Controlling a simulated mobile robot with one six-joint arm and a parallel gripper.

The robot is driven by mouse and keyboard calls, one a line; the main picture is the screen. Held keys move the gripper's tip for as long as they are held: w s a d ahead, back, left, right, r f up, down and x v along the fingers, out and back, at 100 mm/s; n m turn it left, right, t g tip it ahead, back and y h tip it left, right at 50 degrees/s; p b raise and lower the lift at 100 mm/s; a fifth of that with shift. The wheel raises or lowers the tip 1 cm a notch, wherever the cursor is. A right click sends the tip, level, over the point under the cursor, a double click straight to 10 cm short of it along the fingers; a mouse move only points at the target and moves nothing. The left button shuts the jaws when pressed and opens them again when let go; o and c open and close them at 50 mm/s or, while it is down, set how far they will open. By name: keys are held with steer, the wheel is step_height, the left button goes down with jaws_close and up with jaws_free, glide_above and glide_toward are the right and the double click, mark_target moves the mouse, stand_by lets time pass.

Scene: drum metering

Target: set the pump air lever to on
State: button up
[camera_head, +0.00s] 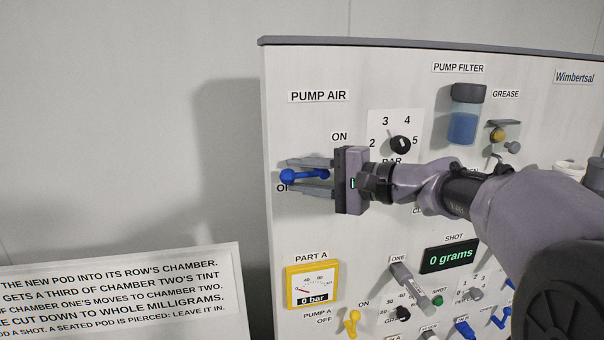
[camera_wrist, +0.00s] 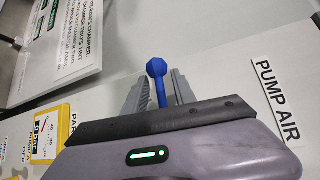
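The pump air lever is a blue handle with a ball end (camera_head: 289,176), under the PUMP AIR label on the upright panel. It lies roughly level in the head view, its ball end to the left, below the ON label. My gripper (camera_head: 308,176) reaches it from the right with one finger above and one below. In the wrist view the blue lever (camera_wrist: 157,72) stands between the two grey fingers of my gripper (camera_wrist: 160,95). Gaps show beside the lever, so the fingers look open around it. The lower label is partly hidden by the lever and gripper.
A bar dial (camera_head: 400,145) sits right of the lever, close above my wrist. A yellow PART A gauge (camera_head: 312,284) reading 0 bar is below, with a yellow PUMP A lever (camera_head: 352,323) under it. A text sign (camera_head: 120,290) stands at lower left. The wall left of the panel is bare.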

steer(key=shift+c, duration=0.4)
jaws_close()
stand_by(0.9)
